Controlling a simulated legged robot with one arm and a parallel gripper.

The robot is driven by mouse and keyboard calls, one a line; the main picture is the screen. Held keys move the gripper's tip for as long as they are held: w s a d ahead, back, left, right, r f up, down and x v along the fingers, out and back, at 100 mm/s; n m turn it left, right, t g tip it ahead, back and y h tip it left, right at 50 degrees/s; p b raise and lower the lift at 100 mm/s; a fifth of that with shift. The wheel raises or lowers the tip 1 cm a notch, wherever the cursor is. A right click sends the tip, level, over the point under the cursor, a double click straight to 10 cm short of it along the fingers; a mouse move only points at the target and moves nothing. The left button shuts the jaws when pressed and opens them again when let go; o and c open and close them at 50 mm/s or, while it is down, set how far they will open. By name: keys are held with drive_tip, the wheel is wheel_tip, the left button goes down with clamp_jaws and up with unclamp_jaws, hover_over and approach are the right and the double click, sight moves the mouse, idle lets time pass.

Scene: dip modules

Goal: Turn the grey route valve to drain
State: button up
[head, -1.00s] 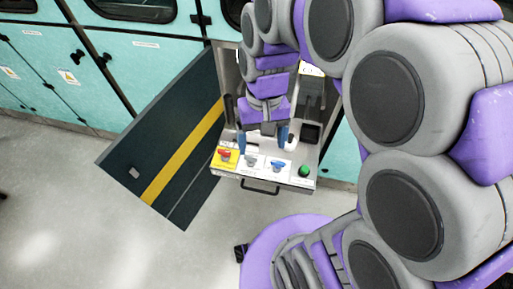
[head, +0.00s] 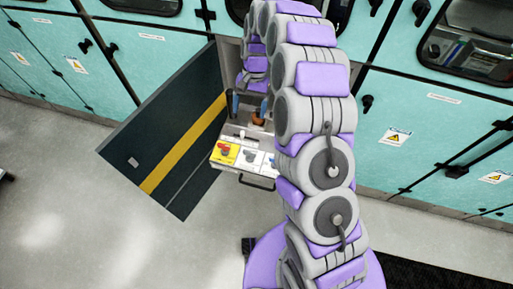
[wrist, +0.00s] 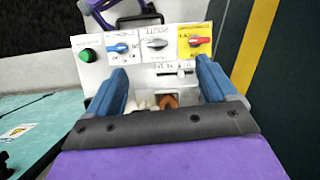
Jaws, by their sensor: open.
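The grey route valve (head: 249,156) sits on a white label on the sloped front panel, between the red knob (head: 223,150) on yellow and the blue knob (head: 273,161). In the wrist view the grey valve (wrist: 155,43) shows whole, its handle lying roughly sideways; its label is too small to read. My gripper (head: 249,104) is open, behind the valve row over the module's inner part. In the wrist view its two blue fingers (wrist: 160,72) are spread apart, with the grey valve beyond their tips and untouched. Nothing is held.
A green button (wrist: 90,55) and a small slider (wrist: 176,71) are on the panel. A brown-orange piece (wrist: 168,101) lies between my fingers' bases in the wrist view. A dark open door (head: 170,130) with a yellow stripe stands left. A handle (head: 257,182) fronts the module.

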wheel_tip(320, 180, down, 4)
drive_tip(key=w+d+f+m, duration=0.1)
drive_tip(key=w, duration=0.1)
drive_tip(key=b, duration=0.3)
approach(249, 151)
drive_tip(key=x, duration=0.8)
drive_tip(key=shift+s+f, duration=0.15)
drive_tip(key=shift+f, duration=0.2)
drive_tip(key=c, duration=1.1)
